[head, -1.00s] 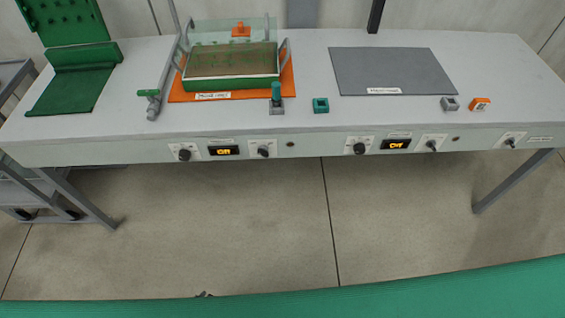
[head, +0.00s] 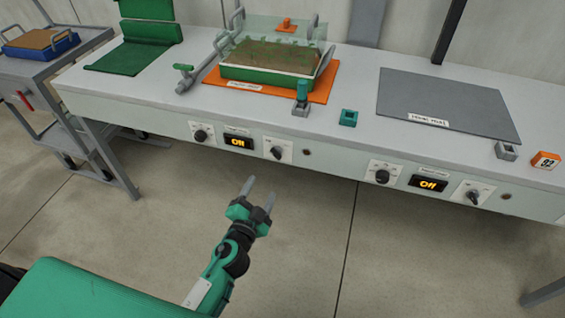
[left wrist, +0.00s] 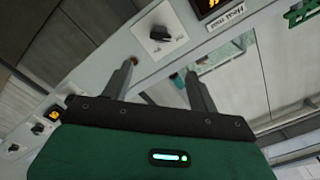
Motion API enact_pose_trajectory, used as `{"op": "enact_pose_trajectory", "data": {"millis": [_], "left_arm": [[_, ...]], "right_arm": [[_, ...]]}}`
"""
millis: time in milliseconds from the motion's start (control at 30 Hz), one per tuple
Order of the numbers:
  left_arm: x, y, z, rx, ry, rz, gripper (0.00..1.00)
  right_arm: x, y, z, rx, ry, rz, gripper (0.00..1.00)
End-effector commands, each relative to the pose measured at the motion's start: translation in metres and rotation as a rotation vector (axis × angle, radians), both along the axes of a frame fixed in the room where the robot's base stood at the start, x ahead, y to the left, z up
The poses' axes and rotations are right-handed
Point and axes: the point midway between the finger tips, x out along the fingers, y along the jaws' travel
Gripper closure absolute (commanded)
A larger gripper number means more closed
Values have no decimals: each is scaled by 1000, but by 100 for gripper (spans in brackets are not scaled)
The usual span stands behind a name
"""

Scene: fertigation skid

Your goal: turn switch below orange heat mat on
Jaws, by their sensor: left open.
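The orange heat mat (head: 210,76) lies on the bench under a green-rimmed tray of soil. On the bench front below it are a round dial (head: 201,135), a lit display (head: 238,142) that appears to read Off, and a dark switch knob (head: 277,152) on a white plate. The switch also shows in the left wrist view (left wrist: 160,35), beyond the fingertips. My left gripper (head: 259,190) is open and empty, in front of and below the panel, apart from the switch. It shows in the left wrist view too (left wrist: 161,68). My right gripper is not in view.
A grey mat (head: 450,100) lies to the right, above another dial (head: 382,176), an Off display (head: 428,183) and a switch (head: 474,196). A cart with a blue tray (head: 40,47) stands at left. The floor before the bench is clear.

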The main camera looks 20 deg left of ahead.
Motion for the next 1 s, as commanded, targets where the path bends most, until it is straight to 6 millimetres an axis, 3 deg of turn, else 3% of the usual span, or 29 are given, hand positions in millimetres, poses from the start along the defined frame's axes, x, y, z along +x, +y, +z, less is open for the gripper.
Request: {"op": "enact_pose_trajectory", "data": {"millis": [700,1000], "left_arm": [[111,-4,1,1,1,0,40],[133,-5,-1,-1,3,0,40]], "right_arm": [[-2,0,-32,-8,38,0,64],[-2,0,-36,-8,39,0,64]]}}
